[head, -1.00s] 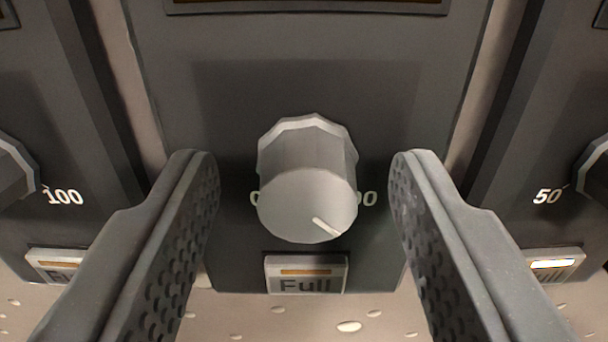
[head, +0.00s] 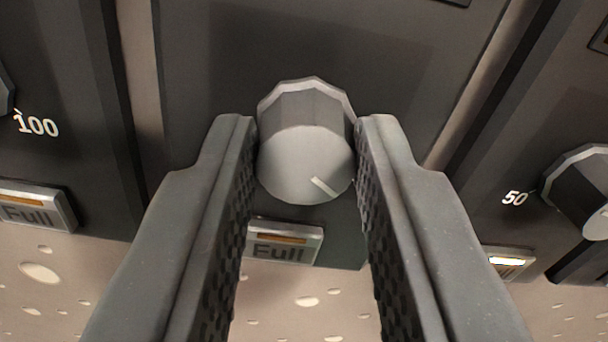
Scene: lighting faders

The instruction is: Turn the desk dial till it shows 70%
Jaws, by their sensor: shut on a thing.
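The dial (head: 304,160) is a light grey faceted knob on a dark panel, in the middle of the head view. A pale pointer line on its face points to the lower right. My gripper (head: 307,150) has one finger on each side of the knob, and it is shut on the knob. The fingers cover the printed scale numbers beside it. No percentage readout is legible in this view.
A "Full" button (head: 283,242) with an amber strip sits just below the knob. Neighbouring panels hold another knob (head: 582,190) marked 50 at the right, a "Full" button (head: 35,206) at the left and a lit button (head: 508,262) at the right. A pale speckled surface (head: 306,301) lies below.

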